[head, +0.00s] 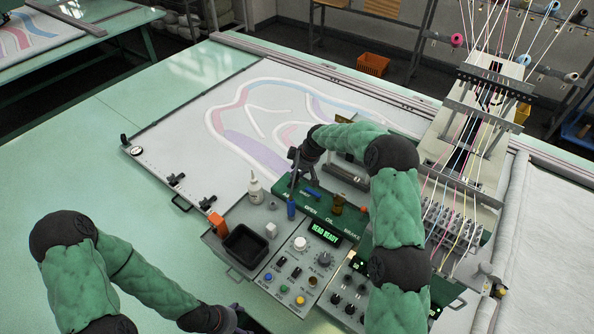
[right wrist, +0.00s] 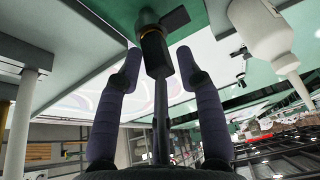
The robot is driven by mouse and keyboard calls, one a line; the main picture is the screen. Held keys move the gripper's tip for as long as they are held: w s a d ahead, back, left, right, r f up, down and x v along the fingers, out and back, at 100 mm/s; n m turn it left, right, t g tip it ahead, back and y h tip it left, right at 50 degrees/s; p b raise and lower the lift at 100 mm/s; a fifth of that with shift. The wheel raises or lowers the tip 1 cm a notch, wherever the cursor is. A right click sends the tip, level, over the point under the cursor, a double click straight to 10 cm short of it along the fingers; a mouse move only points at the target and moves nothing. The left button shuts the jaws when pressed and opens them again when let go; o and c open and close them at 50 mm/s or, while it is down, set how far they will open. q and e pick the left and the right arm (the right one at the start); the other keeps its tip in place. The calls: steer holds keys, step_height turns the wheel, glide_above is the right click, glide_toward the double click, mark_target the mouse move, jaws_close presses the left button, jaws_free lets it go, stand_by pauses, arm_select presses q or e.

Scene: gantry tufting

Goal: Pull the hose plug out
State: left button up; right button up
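In the right wrist view a black plug (right wrist: 155,52) sits at a round fitting on the underside of a green panel edge, and a dark hose or rod runs from it towards my wrist. The two fingers of my right gripper (right wrist: 159,60) stand on either side of the plug, apart, with no clear grip on it. In the head view my right gripper (head: 296,162) is at the far edge of the green panel (head: 330,213); the plug cannot be made out there. My left gripper (head: 238,320) is at the bottom edge, partly cut off, and its fingers cannot be judged.
A white bottle (head: 255,189) stands left of the panel and shows close by in the right wrist view (right wrist: 262,28). A black bin (head: 245,244), an orange block (head: 217,223) and a control box with a lit display (head: 323,233) are in front.

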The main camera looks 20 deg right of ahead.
steer(key=shift+f, duration=0.1)
jaws_close()
steer(key=shift+w+r, duration=0.25)
steer(key=shift+r, duration=1.3)
steer(key=shift+s+a+r+p, duration=0.1)
steer(key=shift+s+a+p, duration=0.1)
steer(key=shift+p, duration=0.1)
steer(key=shift+d+r, duration=0.1)
steer(key=shift+d, duration=0.05)
steer(key=shift+r, duration=0.1)
